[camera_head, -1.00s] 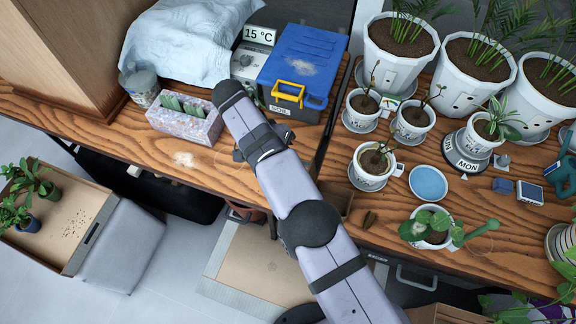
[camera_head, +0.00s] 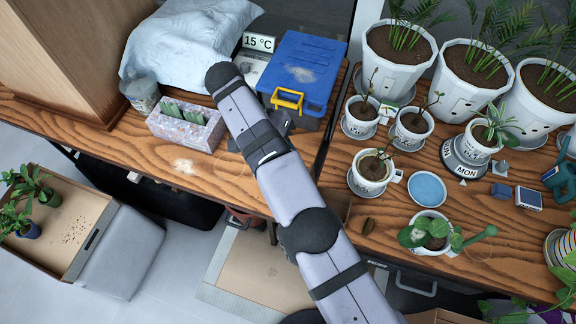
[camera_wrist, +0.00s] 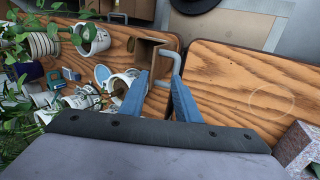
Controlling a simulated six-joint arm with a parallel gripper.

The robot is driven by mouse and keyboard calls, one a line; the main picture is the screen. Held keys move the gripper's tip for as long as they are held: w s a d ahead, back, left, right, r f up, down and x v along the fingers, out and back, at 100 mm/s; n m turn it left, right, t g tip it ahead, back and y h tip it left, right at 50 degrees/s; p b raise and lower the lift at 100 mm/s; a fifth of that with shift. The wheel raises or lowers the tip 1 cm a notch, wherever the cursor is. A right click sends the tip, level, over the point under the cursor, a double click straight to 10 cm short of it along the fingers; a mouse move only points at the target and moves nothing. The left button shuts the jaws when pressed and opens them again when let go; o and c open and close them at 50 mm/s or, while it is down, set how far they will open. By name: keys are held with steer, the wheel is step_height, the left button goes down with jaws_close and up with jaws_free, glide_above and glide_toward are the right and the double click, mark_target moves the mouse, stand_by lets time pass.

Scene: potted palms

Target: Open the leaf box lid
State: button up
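A box with a blue lid (camera_head: 312,68), a dark body and a yellow handle (camera_head: 287,98) on its front stands at the back of the left bench; I take it for the leaf box. Its lid is down. My gripper (camera_head: 284,119) is a dark shape just in front of the box, close below the yellow handle, partly hidden by my arm. Whether it touches the box, I cannot tell. In the wrist view my gripper (camera_wrist: 160,78) shows two blue-grey fingers spread apart, with nothing held between them. The blue-lidded box is not in the wrist view.
A speckled box with green pieces (camera_head: 187,126) and a jar (camera_head: 142,94) stand left of my arm. A white bag (camera_head: 188,42) and a temperature display (camera_head: 258,42) are behind. Potted plants (camera_head: 371,171) crowd the right bench. The left bench's front is mostly bare.

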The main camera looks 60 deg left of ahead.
steer(key=shift+r+p, duration=1.05)
steer(key=shift+r, duration=0.45)
steer(key=shift+f, duration=0.15)
steer(key=c, duration=0.7)
steer(key=shift+w+a+r+b, duration=0.1)
steer(key=shift+w+r+b, duration=0.15)
steer(key=shift+b, duration=0.2)
jaws_close()
step_height(320, 180, up, 7)
steer(key=d+g+y+b, duration=0.1)
steer(key=b, duration=0.2)
steer(key=s+a+f+n+g+y, duration=0.3)
steer(key=s+f+n, duration=0.2)
steer(key=n, duration=1.3)
step_height(320, 180, down, 3)
steer(key=shift+a+f, duration=0.15)
steer(key=shift+a, duration=0.1)
